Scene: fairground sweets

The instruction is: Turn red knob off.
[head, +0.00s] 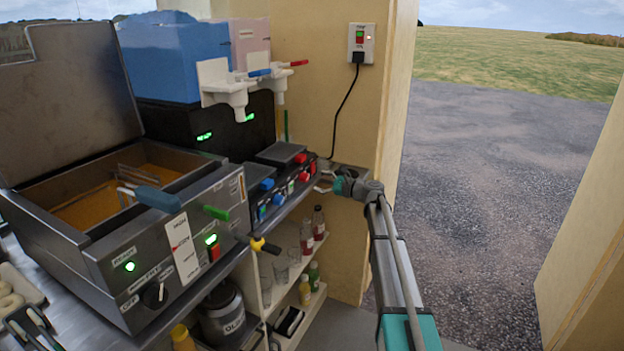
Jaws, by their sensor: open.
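Two small dark units stand side by side at the counter's edge in the head view, one with blue controls (267,184) and one with red controls. On the red unit, one red knob (304,176) is on the front, and another red part (300,158) is higher up. The setting of the front knob is too small to read. My gripper (323,181) is open and empty, just right of the red unit's front. It looks apart from the knob, but the exact gap is hard to tell.
A fryer (170,250) with a raised lid fills the left. Drink tanks with white taps (228,90) stand behind the small units. A black cable (346,102) hangs from the wall socket (361,42). Bottles (319,222) stand on shelves below. Open ground lies to the right.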

